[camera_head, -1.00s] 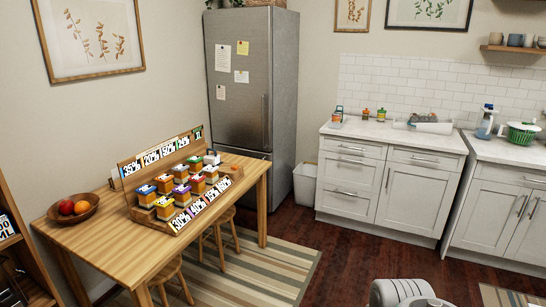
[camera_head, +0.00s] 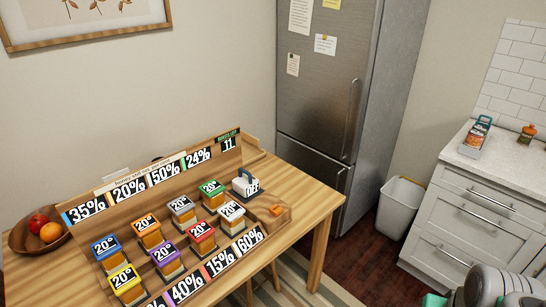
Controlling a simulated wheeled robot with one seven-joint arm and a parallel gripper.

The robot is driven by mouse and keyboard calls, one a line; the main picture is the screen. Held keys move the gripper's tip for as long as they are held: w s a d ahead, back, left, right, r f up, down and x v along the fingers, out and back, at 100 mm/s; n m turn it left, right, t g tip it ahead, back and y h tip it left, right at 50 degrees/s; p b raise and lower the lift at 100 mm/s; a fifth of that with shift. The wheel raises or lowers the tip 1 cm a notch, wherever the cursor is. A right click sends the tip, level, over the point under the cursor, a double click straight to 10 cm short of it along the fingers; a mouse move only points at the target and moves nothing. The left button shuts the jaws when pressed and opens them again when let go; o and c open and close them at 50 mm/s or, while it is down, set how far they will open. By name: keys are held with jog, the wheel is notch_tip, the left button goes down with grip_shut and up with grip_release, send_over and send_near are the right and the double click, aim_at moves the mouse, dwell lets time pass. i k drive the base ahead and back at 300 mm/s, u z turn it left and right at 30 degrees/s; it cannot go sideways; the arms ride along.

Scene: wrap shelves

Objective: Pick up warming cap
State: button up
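A white block with a handle on top and an "OFF" label (camera_head: 245,186) stands at the right end of a wooden rack (camera_head: 262,226) on the table; it looks like the warming cap, though its small details are hard to tell. Beside it are several small jars with coloured tops marked "20°", such as a white-topped one (camera_head: 231,214) and a green-topped one (camera_head: 212,193). My gripper is not in view.
The wooden table (camera_head: 300,170) carries the rack with percent labels and a fruit bowl (camera_head: 38,238) at left. A steel fridge (camera_head: 325,90) stands behind it. A white bin (camera_head: 401,205) and a counter (camera_head: 500,160) are at right. The table's right end is bare.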

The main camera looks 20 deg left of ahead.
aim_at(245, 185)
jog(key=i, duration=1)
jog(key=u, duration=2.8)
jog(key=i, duration=0.45)
jog(key=u, duration=0.05)
